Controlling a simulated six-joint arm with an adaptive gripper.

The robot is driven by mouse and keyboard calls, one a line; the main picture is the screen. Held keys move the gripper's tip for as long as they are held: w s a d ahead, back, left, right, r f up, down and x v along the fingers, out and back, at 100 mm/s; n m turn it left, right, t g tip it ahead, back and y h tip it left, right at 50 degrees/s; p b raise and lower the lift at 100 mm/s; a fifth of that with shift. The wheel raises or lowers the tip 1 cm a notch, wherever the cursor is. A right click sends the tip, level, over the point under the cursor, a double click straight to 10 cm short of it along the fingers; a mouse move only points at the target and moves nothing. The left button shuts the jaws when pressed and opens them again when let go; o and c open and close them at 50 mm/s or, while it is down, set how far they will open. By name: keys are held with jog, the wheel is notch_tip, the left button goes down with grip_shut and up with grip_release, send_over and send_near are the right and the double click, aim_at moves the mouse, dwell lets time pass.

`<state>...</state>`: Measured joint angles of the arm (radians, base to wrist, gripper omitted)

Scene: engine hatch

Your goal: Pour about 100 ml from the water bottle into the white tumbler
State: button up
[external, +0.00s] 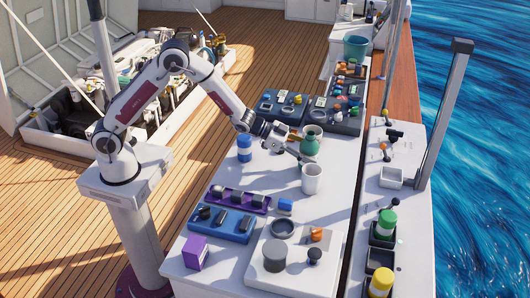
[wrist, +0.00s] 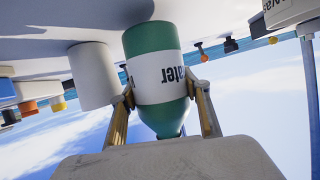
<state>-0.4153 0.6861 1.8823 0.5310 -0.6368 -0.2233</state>
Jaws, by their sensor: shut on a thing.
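The green water bottle (external: 310,146) with a white label stands upright between the fingers of my gripper (external: 297,152). In the wrist view, which is upside down, the bottle (wrist: 155,42) has a finger on each side, and my gripper (wrist: 163,95) is shut on it around the label. The bottle's neck points up; I cannot tell whether its base touches the table. The white tumbler (external: 312,178) stands upright on the table, just nearer the external camera than the bottle and apart from it. A plain white cylinder in the wrist view (wrist: 92,75) appears to be this tumbler.
A blue bottle (external: 244,148) stands left of my gripper. A purple tray (external: 238,200) and a white board (external: 290,268) lie in front. Table around the tumbler is clear.

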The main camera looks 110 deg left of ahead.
aim_at(306, 143)
jog(key=shift+w+d+r+m+g+y, duration=0.1)
jog(key=shift+d+r+m+g+y, duration=0.15)
jog(key=shift+m+g+y, duration=0.45)
jog(key=r, duration=0.1)
jog(key=r+m+y, duration=0.1)
jog(key=r, duration=0.1)
jog(key=shift+d+m, duration=0.2)
jog(key=shift+m, duration=0.1)
jog(key=shift+w+d+r+m+y, duration=0.15)
jog(key=shift+r+m+y, duration=0.2)
jog(key=shift+r, duration=0.2)
jog(key=shift+m, duration=0.25)
jog(key=f, duration=0.1)
jog(key=f+m+y, duration=0.1)
jog(key=a+f+m+y, duration=0.1)
jog(key=f, duration=0.1)
jog(key=shift+s, duration=0.25)
jog(key=shift+a+r+m+g+y, duration=0.2)
jog(key=shift+r+m+g+y, duration=0.1)
jog(key=shift+r+m+y, duration=0.15)
jog(key=shift+s+a+f+m+y, duration=0.1)
jog(key=shift+a+f+m+y, duration=0.1)
jog(key=shift+m+y, duration=0.35)
jog(key=shift+d+r+m+y, duration=0.2)
jog(key=shift+r+m, duration=0.15)
jog(key=shift+r, duration=0.45)
jog(key=shift+d+r+m+y, duration=0.15)
jog(key=shift+r+m, duration=0.2)
jog(key=shift+r, duration=0.4)
